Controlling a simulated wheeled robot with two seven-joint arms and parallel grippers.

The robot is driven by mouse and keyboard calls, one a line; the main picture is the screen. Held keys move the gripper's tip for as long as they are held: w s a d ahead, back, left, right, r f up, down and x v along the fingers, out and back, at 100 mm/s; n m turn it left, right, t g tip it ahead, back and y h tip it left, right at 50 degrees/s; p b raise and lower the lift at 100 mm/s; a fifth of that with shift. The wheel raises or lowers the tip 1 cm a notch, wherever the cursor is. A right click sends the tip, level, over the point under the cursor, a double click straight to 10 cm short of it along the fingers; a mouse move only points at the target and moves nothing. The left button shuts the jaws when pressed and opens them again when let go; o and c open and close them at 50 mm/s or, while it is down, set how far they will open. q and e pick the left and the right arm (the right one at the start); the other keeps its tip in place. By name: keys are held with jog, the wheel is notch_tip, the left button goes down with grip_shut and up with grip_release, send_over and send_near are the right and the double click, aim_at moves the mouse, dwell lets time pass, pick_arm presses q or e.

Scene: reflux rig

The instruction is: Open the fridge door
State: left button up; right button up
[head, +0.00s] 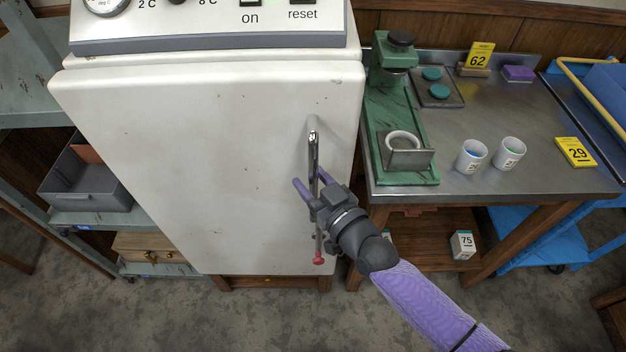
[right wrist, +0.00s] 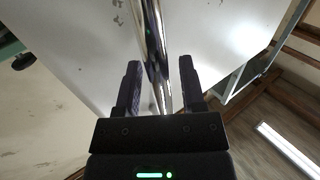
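The white fridge door (head: 200,160) fills the left middle of the head view and looks closed beneath the control panel. Its upright chrome handle (head: 314,150) is near the door's right edge. A thin rod with a red knob (head: 318,261) shows below the handle. My right gripper (head: 310,179) is at the handle's lower part, its fingers on either side of it. In the right wrist view the handle (right wrist: 152,50) runs between the two open fingers (right wrist: 158,85), with a gap visible at the right finger. My left gripper is not in view.
A steel-topped table (head: 460,130) stands right of the fridge, bearing a green stand (head: 388,110), white cups (head: 471,155) and yellow number cards. A grey shelf with a bin (head: 85,185) is at left. The floor in front of the fridge (head: 230,315) is clear.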

grip_shut()
dwell(1.2)
